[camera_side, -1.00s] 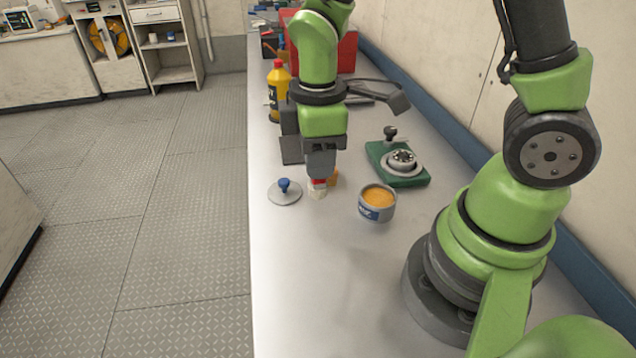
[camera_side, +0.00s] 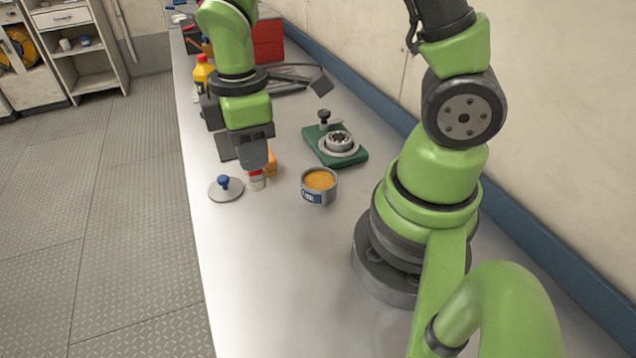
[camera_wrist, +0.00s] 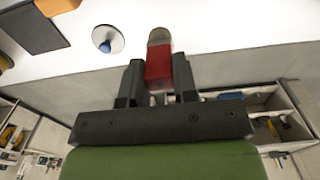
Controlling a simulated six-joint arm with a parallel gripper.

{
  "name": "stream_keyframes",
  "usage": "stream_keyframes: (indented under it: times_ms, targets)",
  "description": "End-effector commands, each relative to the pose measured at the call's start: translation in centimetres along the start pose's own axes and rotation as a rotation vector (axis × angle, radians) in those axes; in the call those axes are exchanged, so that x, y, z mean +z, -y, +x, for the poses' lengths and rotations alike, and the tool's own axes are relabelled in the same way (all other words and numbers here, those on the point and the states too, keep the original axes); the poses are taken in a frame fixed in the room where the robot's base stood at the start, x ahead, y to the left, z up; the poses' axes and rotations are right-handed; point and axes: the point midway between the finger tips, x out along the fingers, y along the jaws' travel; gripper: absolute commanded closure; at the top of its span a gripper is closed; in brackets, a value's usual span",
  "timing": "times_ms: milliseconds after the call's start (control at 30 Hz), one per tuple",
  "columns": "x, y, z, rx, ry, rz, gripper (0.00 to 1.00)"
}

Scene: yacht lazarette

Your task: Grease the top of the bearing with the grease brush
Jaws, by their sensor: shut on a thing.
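My gripper (camera_side: 257,168) is shut on the grease brush (camera_side: 257,181), which has a red part and a pale tip pointing down, low over the bench. In the wrist view the brush (camera_wrist: 158,66) sits between both fingers of the gripper (camera_wrist: 158,78). The open tin of orange grease (camera_side: 319,187) stands to the right of the brush, apart from it. The bearing (camera_side: 339,141) is a round metal ring on a green base (camera_side: 349,160), farther back and right. The bearing and tin are not clearly visible in the wrist view.
A round lid with a blue knob (camera_side: 226,188) lies left of the brush. An orange object (camera_side: 271,162) is partly hidden behind the gripper. A yellow bottle (camera_side: 203,71) and a red box (camera_side: 267,40) stand farther back. The front bench is clear.

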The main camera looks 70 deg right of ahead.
Motion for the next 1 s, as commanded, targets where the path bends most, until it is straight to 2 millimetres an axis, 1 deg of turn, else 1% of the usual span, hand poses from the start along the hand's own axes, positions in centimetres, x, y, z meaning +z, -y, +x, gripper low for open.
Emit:
stream_keyframes:
  times_ms: [367, 467, 567, 700, 800, 900, 1000]
  targets:
    - [0.0, 0.0, 0.0, 0.0, 0.0, 0.0, 0.97]
    - [0.3, -0.3, 0.0, -0.004, 0.012, 0.0, 0.97]
    - [2.0, -1.4, 0.1, -0.026, 0.065, 0.003, 0.97]
    - [5.7, -3.5, 0.0, -0.086, 0.178, 0.002, 0.97]
    - [8.1, -4.4, -0.2, -0.13, 0.246, 0.002, 0.97]
    - [9.7, -4.9, -0.4, -0.162, 0.287, 0.002, 0.97]
    - [10.3, -5.0, -0.1, -0.177, 0.304, 0.0, 0.97]
